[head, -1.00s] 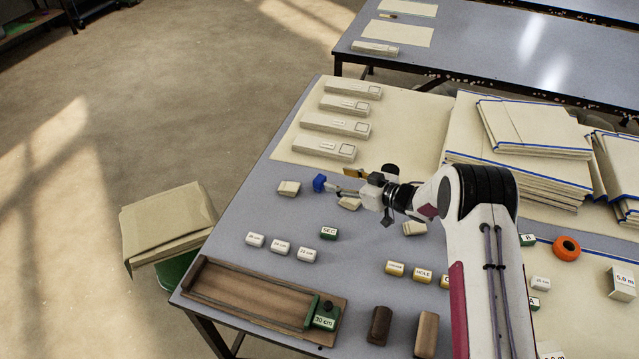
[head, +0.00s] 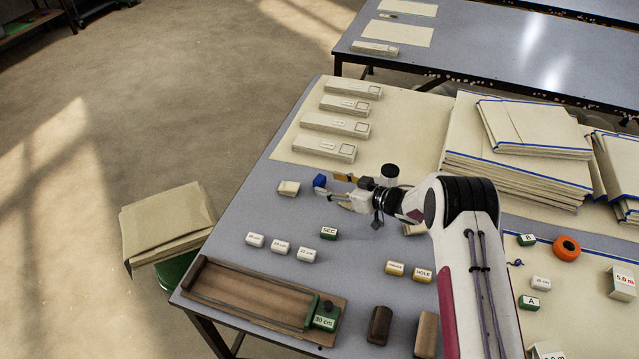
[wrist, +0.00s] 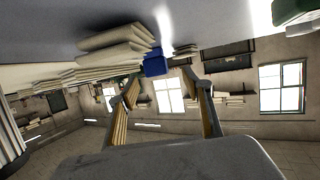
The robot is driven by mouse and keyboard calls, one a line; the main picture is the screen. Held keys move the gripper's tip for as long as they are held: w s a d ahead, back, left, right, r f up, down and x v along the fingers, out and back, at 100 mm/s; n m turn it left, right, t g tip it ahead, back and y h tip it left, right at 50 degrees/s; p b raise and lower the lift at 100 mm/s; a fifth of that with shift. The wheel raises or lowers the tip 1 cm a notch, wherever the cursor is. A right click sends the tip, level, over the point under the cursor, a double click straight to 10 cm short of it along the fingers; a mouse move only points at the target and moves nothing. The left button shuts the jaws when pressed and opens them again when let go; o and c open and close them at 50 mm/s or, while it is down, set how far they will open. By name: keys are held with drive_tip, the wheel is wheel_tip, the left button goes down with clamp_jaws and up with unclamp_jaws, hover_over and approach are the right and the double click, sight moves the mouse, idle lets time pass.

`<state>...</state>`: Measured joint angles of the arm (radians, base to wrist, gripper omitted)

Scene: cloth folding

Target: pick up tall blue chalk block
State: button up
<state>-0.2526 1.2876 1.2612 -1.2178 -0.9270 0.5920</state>
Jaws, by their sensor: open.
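The tall blue chalk block (head: 320,181) stands on the grey table at its left side, next to a small cream block. My gripper (head: 337,187) is just to the right of it in the head view, with its fingers spread and pointing toward it. In the wrist view, where the table is at the top, the blue block (wrist: 154,62) shows beyond the fingertips, between the two open fingers (wrist: 164,86) and nearer the left one. Nothing is held. I cannot tell whether a finger touches the block.
A cream block (head: 289,188) lies left of the blue one. Several white bars (head: 330,122) lie behind it. White labelled blocks (head: 281,247) and a green SEC block (head: 329,233) stand in front. A wooden tray (head: 250,297) is at the front edge. Folded cloth stacks (head: 520,165) lie right.

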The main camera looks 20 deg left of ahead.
sight(321, 179)
drive_tip(key=shift+w+a, duration=0.1)
drive_tip(key=shift+a, duration=0.15)
drive_tip(key=shift+w+x, duration=0.2)
drive_tip(key=shift+x, duration=2.2)
drive_tip(key=shift+w+r, duration=0.1)
drive_tip(key=shift+w, duration=0.05)
drive_tip(key=shift+c, duration=0.3)
drive_tip(key=c, duration=1.2)
